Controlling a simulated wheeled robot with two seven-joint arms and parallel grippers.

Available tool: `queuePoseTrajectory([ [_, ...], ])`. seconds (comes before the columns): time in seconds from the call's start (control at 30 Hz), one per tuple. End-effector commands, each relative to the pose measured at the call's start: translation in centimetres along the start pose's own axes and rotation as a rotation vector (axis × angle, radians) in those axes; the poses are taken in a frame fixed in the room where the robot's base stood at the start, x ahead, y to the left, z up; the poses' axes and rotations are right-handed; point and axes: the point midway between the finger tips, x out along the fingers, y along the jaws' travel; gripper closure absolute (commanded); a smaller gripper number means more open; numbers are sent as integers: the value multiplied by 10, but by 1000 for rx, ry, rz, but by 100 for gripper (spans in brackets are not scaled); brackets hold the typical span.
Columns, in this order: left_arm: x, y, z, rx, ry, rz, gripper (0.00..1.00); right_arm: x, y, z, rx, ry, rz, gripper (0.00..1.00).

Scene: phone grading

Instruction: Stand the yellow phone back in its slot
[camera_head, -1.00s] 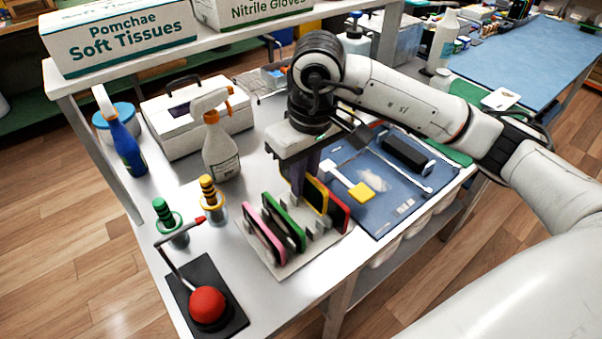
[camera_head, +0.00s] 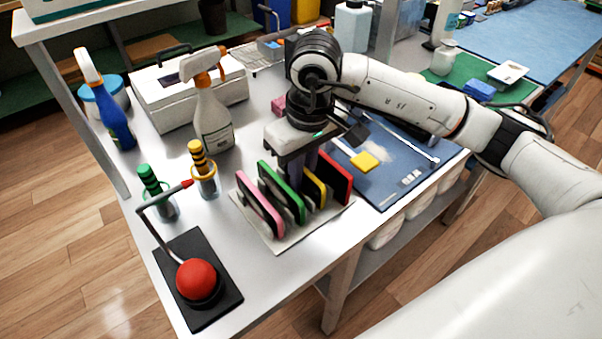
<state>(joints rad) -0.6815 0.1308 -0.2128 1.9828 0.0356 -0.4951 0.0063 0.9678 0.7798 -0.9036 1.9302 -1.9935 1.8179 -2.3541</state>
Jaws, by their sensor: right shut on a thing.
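The yellow phone (camera_head: 317,191) stands upright in the phone rack (camera_head: 277,241), between the green phone (camera_head: 282,193) and the red phone (camera_head: 336,180). A pink phone (camera_head: 261,208) stands at the rack's left end. My right gripper (camera_head: 303,172) points down over the rack and is shut on the yellow phone's upper part. The gripper hides part of this phone. Its lower edge is hidden by the green phone, so I cannot tell whether it rests fully in the slot. My left gripper is not in view.
A red ball-topped stand (camera_head: 197,281) is at the table's front left. Two screwdrivers (camera_head: 203,168) and a spray bottle (camera_head: 212,118) stand left of the rack. A blue mat (camera_head: 385,190) with a yellow card (camera_head: 364,161) lies to the right.

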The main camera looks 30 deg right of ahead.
Motion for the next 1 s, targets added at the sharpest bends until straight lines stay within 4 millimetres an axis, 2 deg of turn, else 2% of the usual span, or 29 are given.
queuePoseTrajectory([
  [0.37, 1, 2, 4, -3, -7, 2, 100, 3, 0, 0, 0, 2, 0, 100],
  [0.4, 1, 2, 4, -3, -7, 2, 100, 3, 0, 0, 0, 2, 0, 84],
  [0.5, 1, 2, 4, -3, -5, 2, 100, 3, 0, 0, 0, 2, 0, 69],
  [0.8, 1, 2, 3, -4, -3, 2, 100, 2, 0, 0, 0, 1, 0, 69],
  [0.87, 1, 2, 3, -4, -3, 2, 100, -2, 0, 0, 0, 3, 1, 69],
  [1.0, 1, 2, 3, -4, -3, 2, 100, -23, 0, -1, -1, 6, 1, 69],
])
